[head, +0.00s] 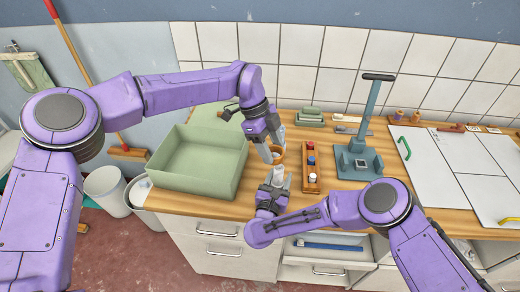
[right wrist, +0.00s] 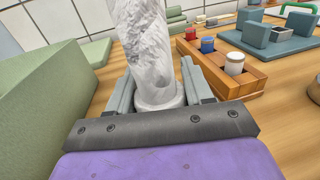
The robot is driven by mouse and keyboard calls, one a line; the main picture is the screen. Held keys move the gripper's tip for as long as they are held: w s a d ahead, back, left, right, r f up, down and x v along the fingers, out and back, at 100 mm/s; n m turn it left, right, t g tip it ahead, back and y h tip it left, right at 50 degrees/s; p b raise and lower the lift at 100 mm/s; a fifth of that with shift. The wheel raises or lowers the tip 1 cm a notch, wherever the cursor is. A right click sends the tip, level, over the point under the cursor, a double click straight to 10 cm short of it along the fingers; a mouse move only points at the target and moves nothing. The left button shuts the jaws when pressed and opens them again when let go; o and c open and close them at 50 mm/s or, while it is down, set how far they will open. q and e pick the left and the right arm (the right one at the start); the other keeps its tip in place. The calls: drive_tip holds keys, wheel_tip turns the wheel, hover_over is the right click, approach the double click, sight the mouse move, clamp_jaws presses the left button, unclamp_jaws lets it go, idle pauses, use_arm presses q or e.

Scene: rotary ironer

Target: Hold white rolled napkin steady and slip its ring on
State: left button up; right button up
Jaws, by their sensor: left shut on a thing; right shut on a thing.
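The white rolled napkin (right wrist: 143,45) stands roughly upright in the right wrist view, its lower end between the fingers of my right gripper (right wrist: 158,92). Its top runs out of that frame. In the head view a small white part of the napkin (head: 278,177) shows at my right gripper (head: 276,181). My left gripper (head: 272,150) comes down from above and is shut on an orange-brown ring (head: 281,157). The ring is just above the right gripper in the head picture. I cannot tell whether it is around the napkin's top or apart from it. The ring does not show in the right wrist view.
A green bin (head: 190,190) stands close on the left. A wooden rack (head: 305,187) with red, blue and white jars stands close on the right. A teal press-like stand (head: 370,125) is beyond it. An open drawer (head: 325,248) juts out below the counter's front edge.

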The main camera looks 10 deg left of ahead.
sight(276, 167)
use_arm(q)
drive_tip(key=n, duration=0.1)
drive_tip(key=d+n+t, duration=0.1)
drive_tip(key=n, duration=0.2)
drive_tip(key=shift+w+d+r+n+t, duration=0.1)
drive_tip(key=shift+d+r+n+t, duration=0.2)
drive_tip(key=shift+d+r+t, duration=0.1)
drive_tip(key=shift+a+h, duration=0.1)
drive_tip(key=shift+h, duration=0.2)
drive_tip(key=shift+f, duration=2)
drive_tip(key=shift+f, duration=0.3)
drive_tip(key=shift+f, duration=0.75)
drive_tip(key=shift+f, duration=1.45)
